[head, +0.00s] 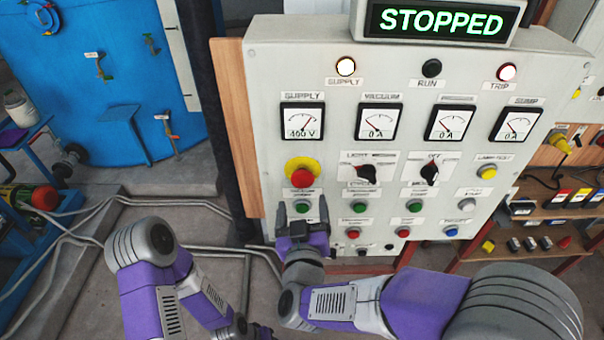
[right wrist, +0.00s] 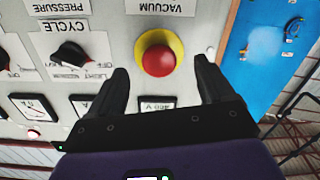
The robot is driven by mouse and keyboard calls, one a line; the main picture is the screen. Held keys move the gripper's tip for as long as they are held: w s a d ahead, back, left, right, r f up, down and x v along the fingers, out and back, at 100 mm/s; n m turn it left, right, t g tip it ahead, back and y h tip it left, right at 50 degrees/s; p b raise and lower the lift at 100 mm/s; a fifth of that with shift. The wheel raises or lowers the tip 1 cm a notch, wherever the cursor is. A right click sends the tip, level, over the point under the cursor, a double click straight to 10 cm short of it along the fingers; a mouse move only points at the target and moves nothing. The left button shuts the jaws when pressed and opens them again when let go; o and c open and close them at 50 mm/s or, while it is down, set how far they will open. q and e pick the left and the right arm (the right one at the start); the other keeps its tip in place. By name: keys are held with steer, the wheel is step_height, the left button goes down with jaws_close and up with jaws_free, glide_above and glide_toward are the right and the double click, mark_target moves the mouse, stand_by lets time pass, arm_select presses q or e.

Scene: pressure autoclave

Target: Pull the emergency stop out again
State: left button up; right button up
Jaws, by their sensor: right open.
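The emergency stop (head: 302,177) is a red mushroom button on a yellow round plate, on the left part of the grey control panel (head: 265,90). In the right wrist view, which shows the panel upside down, the red button (right wrist: 159,60) appears between the two fingertips. My right gripper (head: 302,208) is open and empty, just below the button in the head view. The fingers (right wrist: 162,70) show no contact with the button; the exact gap in depth cannot be told. My left arm shows at the lower left, but its gripper cannot be made out.
A display (head: 440,20) reads STOPPED. The supply lamp (head: 346,66) is lit whitish and the trip lamp (head: 506,72) is lit. Black rotary switches (head: 366,174), gauges and small coloured push buttons (head: 359,208) sit close to the stop. A blue vessel (head: 95,80) stands left.

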mark_target(302, 181)
steer(key=w, duration=0.2)
steer(key=w+r, duration=0.1)
steer(key=w, duration=0.1)
steer(key=w+r, duration=0.1)
steer(key=w, duration=0.2)
steer(key=shift+a, duration=0.1)
steer(key=shift+f, duration=0.1)
steer(key=shift+c, duration=0.3)
